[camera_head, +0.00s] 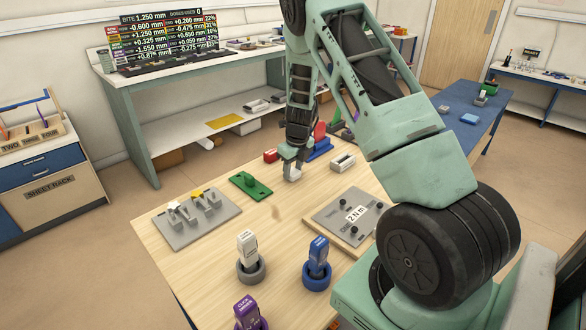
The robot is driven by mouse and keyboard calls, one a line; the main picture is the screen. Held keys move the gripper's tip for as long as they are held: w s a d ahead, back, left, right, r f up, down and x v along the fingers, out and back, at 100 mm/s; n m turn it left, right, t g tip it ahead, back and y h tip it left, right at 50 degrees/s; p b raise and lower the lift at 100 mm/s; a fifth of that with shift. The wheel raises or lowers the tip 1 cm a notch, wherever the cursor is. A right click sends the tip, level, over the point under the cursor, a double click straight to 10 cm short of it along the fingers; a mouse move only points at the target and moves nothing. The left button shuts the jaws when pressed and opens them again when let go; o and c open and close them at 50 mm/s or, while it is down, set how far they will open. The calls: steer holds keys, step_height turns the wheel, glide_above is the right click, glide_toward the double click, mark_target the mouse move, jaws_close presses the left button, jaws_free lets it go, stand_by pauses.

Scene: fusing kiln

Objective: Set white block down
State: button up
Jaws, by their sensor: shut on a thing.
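My gripper (290,163) points down over the far middle part of the wooden table (285,215). It is shut on a small white block (293,175), which shows below the fingers. The block is low over the table; I cannot tell whether it touches the top. The block's upper part is hidden by the fingers.
A green plate with a knob (251,186) lies left of my gripper, a white slotted box (343,162) right. Red (271,155) and blue (319,149) things are close behind. A grey fixture (197,219), "2 Nm" plate (333,221) and upright tools in grey (251,270) and blue (316,277) holders stand nearer.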

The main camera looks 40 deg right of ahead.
mark_target(297, 174)
steer(key=shift+f, duration=0.1)
steer(key=o, duration=1)
step_height(297, 174, up, 12)
steer(key=s, duration=0.2)
steer(key=s+a+r+n+y, duration=0.1)
steer(key=s+a+r+n, duration=0.1)
steer(key=a+n, duration=0.55)
steer(key=s+a+r+n+g+y, duration=0.15)
steer(key=a+n, duration=0.35)
steer(key=a, duration=0.6)
steer(key=s+a+r+n, duration=0.1)
steer(key=s+a+n, duration=0.2)
steer(key=a+n, duration=0.45)
steer(key=s+a+r+n, duration=0.1)
steer(key=s+a+n, duration=0.4)
steer(key=s+n, duration=0.2)
steer(key=s+a+n+h, duration=0.1)
steer(key=s+a+n, duration=0.4)
steer(key=s+n, duration=0.2)
steer(key=s+a+r+n+h, duration=0.1)
steer(key=s+a+n, duration=0.3)
steer(key=s+n, duration=0.4)
steer(key=shift+s+a+r+n, duration=0.1)
steer(key=shift+a+r+n, duration=0.25)
steer(key=shift+n, duration=0.55)
